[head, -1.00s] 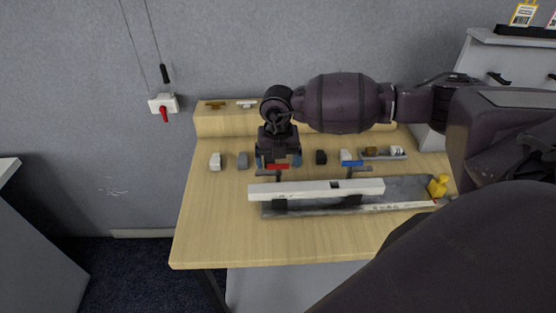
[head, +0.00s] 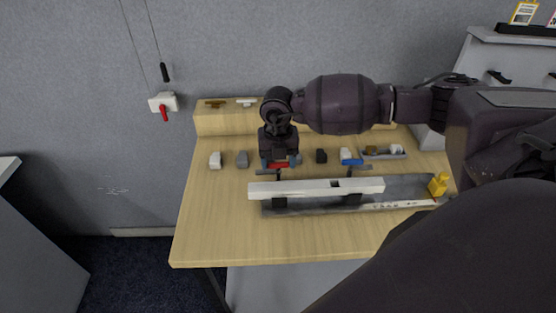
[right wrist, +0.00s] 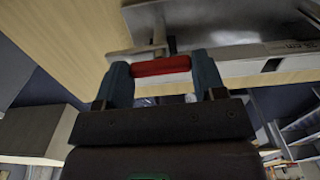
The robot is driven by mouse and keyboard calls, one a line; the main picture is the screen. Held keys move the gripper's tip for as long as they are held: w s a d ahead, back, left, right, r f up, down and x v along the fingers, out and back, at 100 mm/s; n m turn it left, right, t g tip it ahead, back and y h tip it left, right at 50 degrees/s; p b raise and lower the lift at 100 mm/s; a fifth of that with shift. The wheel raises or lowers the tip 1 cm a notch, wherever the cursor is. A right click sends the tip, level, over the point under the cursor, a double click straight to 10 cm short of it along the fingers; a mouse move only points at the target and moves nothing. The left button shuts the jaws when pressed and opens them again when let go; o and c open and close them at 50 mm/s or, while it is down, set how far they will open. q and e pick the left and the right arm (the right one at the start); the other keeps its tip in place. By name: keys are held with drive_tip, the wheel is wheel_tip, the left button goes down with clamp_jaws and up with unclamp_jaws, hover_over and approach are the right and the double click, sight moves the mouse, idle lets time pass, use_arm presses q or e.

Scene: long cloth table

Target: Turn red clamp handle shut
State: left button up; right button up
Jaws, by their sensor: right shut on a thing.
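The red clamp handle (head: 278,166) is at the back edge of the fixture on the table, near its left end. My right gripper (head: 280,164) reaches down over it from behind. In the right wrist view the red handle (right wrist: 161,66) lies crosswise between the two blue-grey fingers (right wrist: 162,72), and the gripper is shut on it. The clamp's arm below the handle is partly hidden by the gripper. The long white bar (head: 310,189) lies along the grey base plate (head: 410,186). My left gripper is not in view.
A blue handle (head: 351,162) stands to the right of the red one. Small grey and black blocks (head: 242,160) and a small tray (head: 398,156) line the back. A yellow piece (head: 438,185) sits at the plate's right end. The table front (head: 225,235) is clear.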

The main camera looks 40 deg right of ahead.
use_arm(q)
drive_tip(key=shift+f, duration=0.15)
use_arm(e)
drive_tip(key=n+b, duration=0.2)
drive_tip(key=n, duration=0.1)
drive_tip(key=shift+f, duration=0.1)
drive_tip(key=n+b, duration=0.2)
drive_tip(key=n, duration=0.1)
drive_tip(key=shift+n, duration=0.4)
drive_tip(key=n+b, duration=0.1)
drive_tip(key=n, duration=0.1)
drive_tip(key=shift+n, duration=0.3)
drive_tip(key=n+b, duration=0.2)
drive_tip(key=n, duration=0.1)
drive_tip(key=shift+n, duration=0.3)
drive_tip(key=n+b, duration=0.1)
drive_tip(key=n, duration=0.2)
drive_tip(key=shift+n+b, duration=0.4)
drive_tip(key=shift+n, duration=0.4)
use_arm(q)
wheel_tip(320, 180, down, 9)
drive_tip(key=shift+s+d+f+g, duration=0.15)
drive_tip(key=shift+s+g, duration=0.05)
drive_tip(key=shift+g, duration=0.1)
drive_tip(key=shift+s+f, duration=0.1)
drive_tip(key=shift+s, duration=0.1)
use_arm(e)
drive_tip(key=shift+r, duration=0.2)
